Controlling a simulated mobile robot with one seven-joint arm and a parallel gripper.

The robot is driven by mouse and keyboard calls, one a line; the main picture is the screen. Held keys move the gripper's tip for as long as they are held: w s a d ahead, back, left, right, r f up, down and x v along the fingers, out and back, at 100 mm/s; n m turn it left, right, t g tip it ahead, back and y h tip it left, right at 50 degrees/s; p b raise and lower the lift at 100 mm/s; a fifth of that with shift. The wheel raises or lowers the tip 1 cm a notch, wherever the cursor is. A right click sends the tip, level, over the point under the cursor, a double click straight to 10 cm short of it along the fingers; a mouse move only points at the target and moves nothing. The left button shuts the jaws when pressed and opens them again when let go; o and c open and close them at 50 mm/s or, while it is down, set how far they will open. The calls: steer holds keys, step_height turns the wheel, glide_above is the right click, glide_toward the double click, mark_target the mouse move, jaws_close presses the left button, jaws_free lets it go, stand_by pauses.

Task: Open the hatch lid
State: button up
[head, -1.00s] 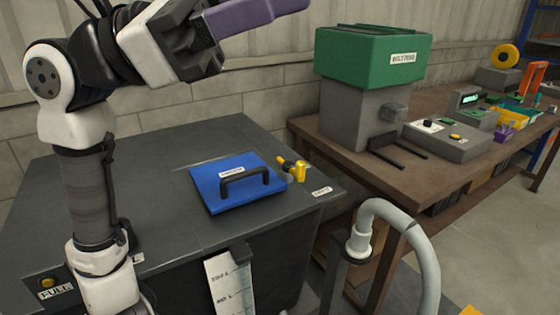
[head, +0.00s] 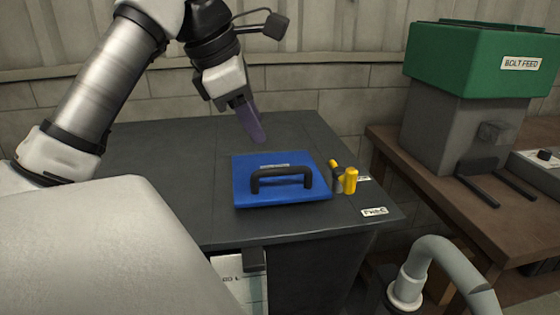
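The hatch lid is a blue square plate (head: 255,197) with a black arched handle (head: 282,173), lying flat and closed on the top of a dark grey cabinet (head: 170,150). A small yellow latch or valve (head: 349,180) stands at the lid's right edge. My gripper (head: 259,133), with purple fingers, points down above and behind the lid, apart from the handle. Its fingers overlap from this side, so the gap between them cannot be made out.
A green bolt feed hopper (head: 480,60) on a grey stand sits on a brown workbench (head: 425,175) to the right. A thick grey curved pipe (head: 447,252) rises at the front right.

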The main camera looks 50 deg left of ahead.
mark_target(280, 169)
steer(key=x, duration=1)
steer(key=shift+w, duration=0.1)
steer(key=shift+c, duration=0.2)
jaws_close()
